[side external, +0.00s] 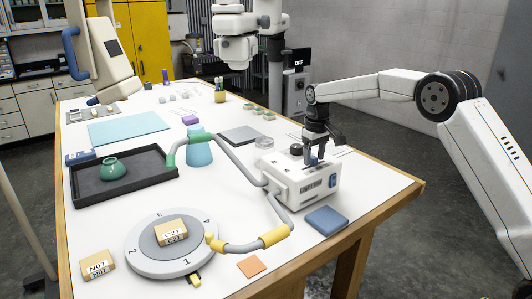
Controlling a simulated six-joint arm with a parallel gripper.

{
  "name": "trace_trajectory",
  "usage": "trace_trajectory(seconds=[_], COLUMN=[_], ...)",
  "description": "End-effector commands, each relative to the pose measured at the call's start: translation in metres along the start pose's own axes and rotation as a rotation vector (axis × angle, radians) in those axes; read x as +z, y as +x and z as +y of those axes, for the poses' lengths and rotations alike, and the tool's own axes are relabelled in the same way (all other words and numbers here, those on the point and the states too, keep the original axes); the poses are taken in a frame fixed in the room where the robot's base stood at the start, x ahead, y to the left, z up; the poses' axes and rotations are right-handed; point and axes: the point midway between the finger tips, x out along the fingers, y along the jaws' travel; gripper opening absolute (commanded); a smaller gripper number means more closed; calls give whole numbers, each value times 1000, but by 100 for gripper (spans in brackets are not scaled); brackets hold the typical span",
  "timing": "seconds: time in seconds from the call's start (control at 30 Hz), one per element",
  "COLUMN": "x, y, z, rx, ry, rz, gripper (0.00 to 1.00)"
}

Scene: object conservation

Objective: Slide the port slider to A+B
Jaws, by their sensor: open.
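The white port box (293,190) stands at the right of the white table, with dark lettering on top and a label on its front. A dark knob (296,149) is on its top. A small blue part (314,161), perhaps the port slider, shows on top under my gripper. My gripper (312,157) points down at the box top with its jaws open, close around or beside this part; I cannot tell if it touches. The slider's exact position is hidden by my gripper. Two grey hoses run from the box, one with green cuffs (222,134), one with yellow cuffs (274,236).
A blue pad (327,220) lies right in front of the box. A round numbered turntable (140,264) with a labelled block (171,232) stands front left. A black tray (95,188) holds a green vessel (114,168). A teal flask (199,152) stands behind the hose.

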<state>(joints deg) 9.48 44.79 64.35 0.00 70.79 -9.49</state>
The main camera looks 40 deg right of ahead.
Motion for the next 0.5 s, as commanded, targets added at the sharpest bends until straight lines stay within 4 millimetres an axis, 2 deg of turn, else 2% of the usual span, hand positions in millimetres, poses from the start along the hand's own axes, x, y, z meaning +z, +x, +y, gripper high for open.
trace_trajectory(seconds=[0.27,0.5], x=[0,-1], y=[-8,-35], z=[0,0], rx=[0,1], ry=[0,0], rz=[2,3], gripper=[65,65])
